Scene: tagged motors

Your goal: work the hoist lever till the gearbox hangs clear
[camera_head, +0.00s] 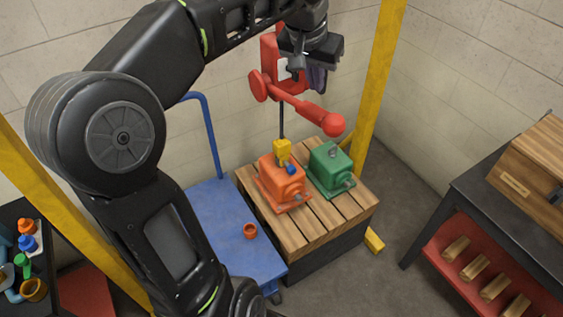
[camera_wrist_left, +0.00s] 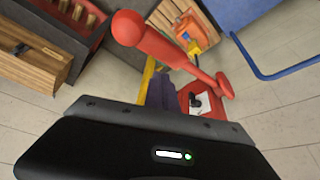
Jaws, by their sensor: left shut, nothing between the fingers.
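The red hoist (camera_head: 271,60) hangs at the yellow frame, with its red lever (camera_head: 306,105) sloping down to a round knob at lower right. The lever and hoist body (camera_wrist_left: 201,99) also show in the left wrist view. A dark chain runs from the hoist to a yellow hook block (camera_head: 282,149) at the top of the orange gearbox (camera_head: 279,184), which appears to rest on the wooden pallet (camera_head: 304,236). My left gripper (camera_head: 316,79), with purple fingers (camera_wrist_left: 161,92), is shut and empty beside the hoist, above the lever in the head view. My right gripper is out of view.
A green motor (camera_head: 330,167) stands close beside the orange gearbox. Yellow posts (camera_head: 376,87) flank the hoist. A dark bench (camera_head: 510,215) stands at right.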

